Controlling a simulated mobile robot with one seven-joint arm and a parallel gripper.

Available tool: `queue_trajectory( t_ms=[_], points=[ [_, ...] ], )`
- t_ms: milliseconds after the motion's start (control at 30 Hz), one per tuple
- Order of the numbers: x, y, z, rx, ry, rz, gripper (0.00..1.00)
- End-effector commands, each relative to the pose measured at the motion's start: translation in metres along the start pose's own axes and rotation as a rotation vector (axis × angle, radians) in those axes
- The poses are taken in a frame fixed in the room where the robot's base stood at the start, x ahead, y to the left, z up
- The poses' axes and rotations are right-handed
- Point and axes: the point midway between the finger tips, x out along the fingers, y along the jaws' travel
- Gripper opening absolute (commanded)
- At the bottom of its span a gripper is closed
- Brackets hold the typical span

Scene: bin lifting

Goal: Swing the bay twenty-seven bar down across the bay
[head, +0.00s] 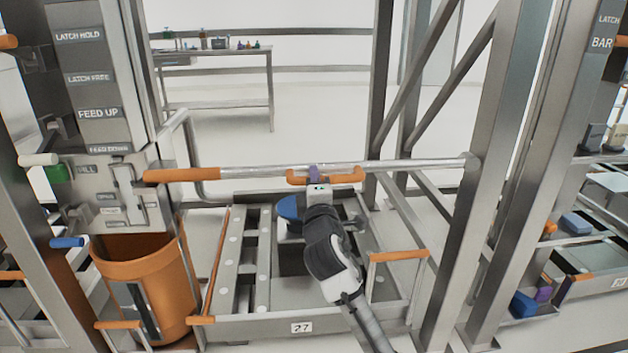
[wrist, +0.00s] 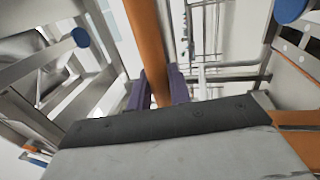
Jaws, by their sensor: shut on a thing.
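The bay twenty-seven bar (head: 410,163) is a silver tube lying nearly level across the bay. Its right end meets the right post, and its orange grip end (head: 181,175) reaches the left latch plate (head: 120,190). My gripper (head: 315,173) is at the middle of the bar, its purple fingers shut on an orange handle (head: 345,178) along the bar. The handle seems to hang from the bar, but its joints are partly hidden. In the wrist view the orange handle (wrist: 147,40) runs between the purple fingers (wrist: 159,91). Whether the bar is seated in the latch cannot be told.
The frame labelled 27 (head: 302,328) lies below the bar, with an orange handle (head: 398,256) at its right. An orange bin (head: 150,285) stands at the left under the panel. Steel posts flank the bay. A table (head: 215,52) stands far behind on open floor.

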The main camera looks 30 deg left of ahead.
Motion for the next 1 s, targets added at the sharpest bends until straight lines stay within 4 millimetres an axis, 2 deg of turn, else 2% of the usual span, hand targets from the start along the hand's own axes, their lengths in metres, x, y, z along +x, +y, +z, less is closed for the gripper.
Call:
queue_trajectory(
  t_ms=[33, 167, 200, 333, 733, 867, 1000],
  points=[
    [-0.001, -0.008, 0.000, 0.001, -0.003, -0.017, 0.00],
    [-0.001, -0.010, -0.001, 0.003, -0.003, -0.020, 0.00],
    [-0.001, -0.010, -0.001, 0.003, -0.003, -0.021, 0.21],
    [-0.001, -0.010, -0.001, 0.003, -0.003, -0.021, 0.38],
    [-0.006, -0.007, 0.000, 0.003, -0.002, -0.013, 0.40],
    [-0.024, -0.008, 0.000, 0.005, -0.003, -0.011, 0.40],
    [-0.056, -0.009, 0.000, 0.006, -0.003, -0.011, 0.40]
  ],
)
